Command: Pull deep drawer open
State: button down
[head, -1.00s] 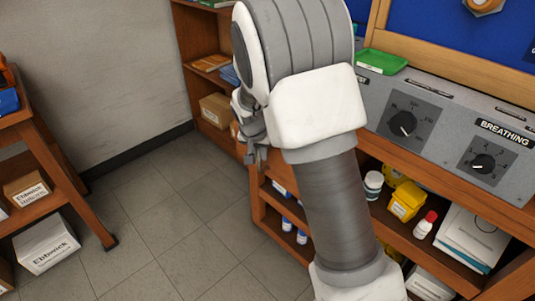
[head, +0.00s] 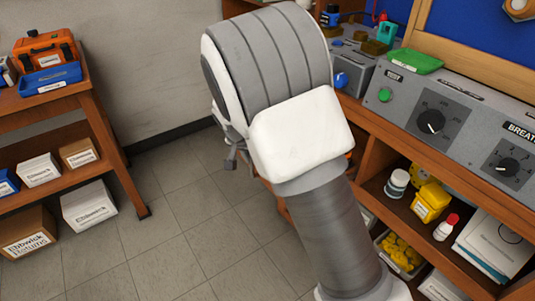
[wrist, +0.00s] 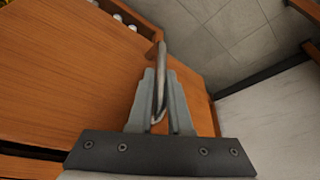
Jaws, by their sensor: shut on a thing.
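In the wrist view my gripper (wrist: 161,73) is shut on a metal bar handle (wrist: 162,50), which runs between its two grey fingers. The handle is in front of an orange-brown wooden panel (wrist: 70,75), which looks like the drawer front. A dark gap shows at the panel's lower left edge. In the head view my arm hides the handle and the drawer, and only a small part of my gripper (head: 231,160) shows at the arm's left. How far the drawer is open cannot be told.
A wooden bench with a grey control panel (head: 455,125) and open shelves stands at right. A wooden table (head: 100,110) with an orange case (head: 45,55) and boxes stands at left. Tiled floor (head: 185,225) is clear between them.

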jog(key=s+a, duration=0.6)
jog(key=a, duration=0.2)
jog(key=shift+a, duration=0.4)
jog(key=c, duration=0.8)
grip_release()
jog(key=shift+c, duration=0.2)
jog(key=p+v, duration=0.5)
jog(key=v, duration=1.2)
jog(key=shift+r, duration=0.2)
jog(key=shift+d, duration=0.1)
